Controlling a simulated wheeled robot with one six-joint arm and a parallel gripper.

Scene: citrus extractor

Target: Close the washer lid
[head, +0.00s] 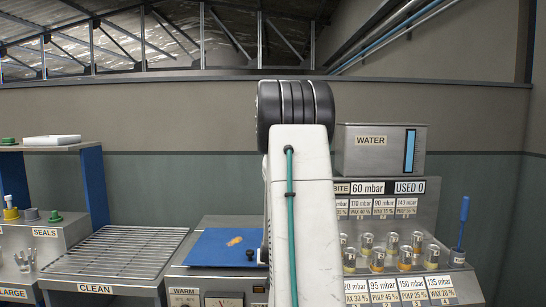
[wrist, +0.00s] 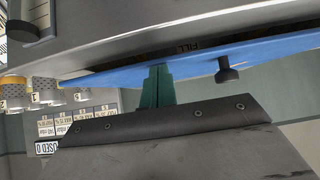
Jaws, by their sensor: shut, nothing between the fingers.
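The washer lid, a flat blue panel (head: 212,248), lies over the steel washer body (head: 190,283) marked WARM, left of my arm in the head view. An orange mark and a black knob (head: 250,253) show on it. The wrist view is turned over: the lid (wrist: 110,78) crosses it nearly edge-on, with its knob (wrist: 228,72) pointing down the picture. My arm hides the gripper in the head view.
A CLEAN rack (head: 118,252) stands left of the washer. On the right are a WATER tank (head: 378,158) and a sloped panel of several capped cups (head: 390,262). A blue-handled tool (head: 462,225) stands at that panel's right edge.

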